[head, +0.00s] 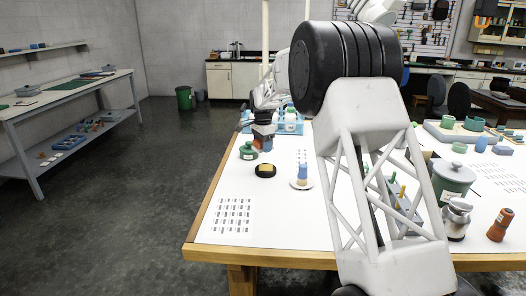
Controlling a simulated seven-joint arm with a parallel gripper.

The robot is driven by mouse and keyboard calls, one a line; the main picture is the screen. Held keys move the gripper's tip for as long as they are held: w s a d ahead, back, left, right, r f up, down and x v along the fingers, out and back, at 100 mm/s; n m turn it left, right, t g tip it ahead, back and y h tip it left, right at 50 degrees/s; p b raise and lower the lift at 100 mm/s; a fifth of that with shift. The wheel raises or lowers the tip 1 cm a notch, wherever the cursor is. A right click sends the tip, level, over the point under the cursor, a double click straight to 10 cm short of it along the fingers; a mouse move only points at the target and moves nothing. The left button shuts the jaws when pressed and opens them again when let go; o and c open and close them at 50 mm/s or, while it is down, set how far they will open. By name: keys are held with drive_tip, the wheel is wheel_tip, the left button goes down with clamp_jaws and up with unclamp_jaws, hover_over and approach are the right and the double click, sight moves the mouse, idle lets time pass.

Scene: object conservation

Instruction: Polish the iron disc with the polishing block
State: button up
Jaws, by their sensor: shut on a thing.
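My gripper (264,133) is small in the head view, pointing down over the far left part of the white table. It is shut on a small red-brown thing (259,141), partly covered by the fingers; I cannot tell its full shape. Something blue shows beside it, and I cannot tell if it is held. A dark rounded piece with a tan top (265,169) lies on the table nearer the camera, apart from the gripper. I cannot tell for certain which thing is the iron disc or the polishing block.
A green lidded pot (248,153) stands just left of the gripper. A printed sheet (233,215) lies front left. A grey-green canister (452,181), metal jar (456,219) and brown shaker (500,225) stand right. My arm hides the middle.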

drive_tip(key=shift+r, duration=0.8)
